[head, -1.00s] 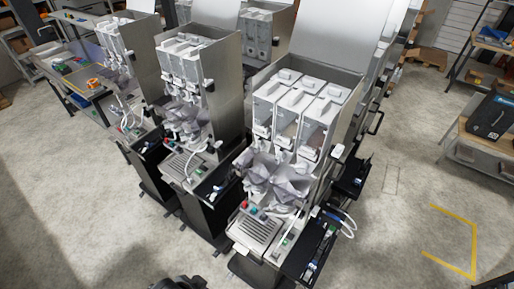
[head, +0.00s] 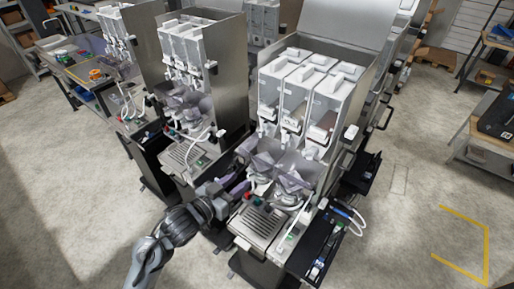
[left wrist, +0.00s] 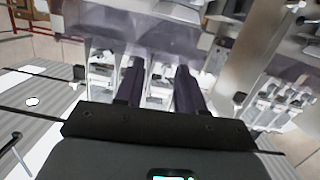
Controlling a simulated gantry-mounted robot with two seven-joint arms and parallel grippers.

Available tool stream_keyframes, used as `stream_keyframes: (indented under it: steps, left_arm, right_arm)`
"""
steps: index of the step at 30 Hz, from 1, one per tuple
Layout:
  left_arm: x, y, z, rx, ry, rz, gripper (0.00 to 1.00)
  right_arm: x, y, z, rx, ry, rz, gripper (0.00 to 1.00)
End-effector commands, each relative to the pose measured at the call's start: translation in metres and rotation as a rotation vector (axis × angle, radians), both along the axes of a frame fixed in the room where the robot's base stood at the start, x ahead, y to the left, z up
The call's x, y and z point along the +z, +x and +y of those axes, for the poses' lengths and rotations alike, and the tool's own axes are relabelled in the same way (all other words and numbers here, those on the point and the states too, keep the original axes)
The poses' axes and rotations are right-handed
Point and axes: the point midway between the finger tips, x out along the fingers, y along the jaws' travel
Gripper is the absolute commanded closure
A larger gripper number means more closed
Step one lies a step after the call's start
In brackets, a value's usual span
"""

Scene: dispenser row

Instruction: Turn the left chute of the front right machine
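The front right machine (head: 328,160) is a steel dispenser with a row of clear-fronted bins above grey chutes. Its left chute (head: 262,163) is a grey, angled, funnel-like piece, partly overlapped by neighbouring parts. My left gripper (head: 238,188) is at the left side of this machine, close to the lower left of that chute. In the left wrist view its two dark fingers (left wrist: 160,88) are apart with nothing clearly held between them. A greyish translucent part (left wrist: 135,25) spans the top of that view, beyond the fingertips. Whether they touch it I cannot tell. My right gripper is not in view.
Below the chutes is a grated tray (head: 258,225) with red and green buttons. A black side shelf (head: 320,250) with a white hose is on the right. A second machine (head: 225,75) stands close on the left, leaving a narrow gap. Floor is clear in front.

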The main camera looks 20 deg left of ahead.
Motion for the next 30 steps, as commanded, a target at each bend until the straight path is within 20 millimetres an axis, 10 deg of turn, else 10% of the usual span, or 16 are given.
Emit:
stream_keyframes:
  steps: [10, 30]
  left_arm:
    - [0.059, 0.043, 0.023, 0.036, 0.011, -0.172, 0.62]
    - [0.062, 0.132, 0.005, 0.038, 0.012, -0.174, 0.62]
  right_arm:
    - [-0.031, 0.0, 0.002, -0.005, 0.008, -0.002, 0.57]
    - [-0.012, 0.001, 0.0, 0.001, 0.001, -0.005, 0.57]
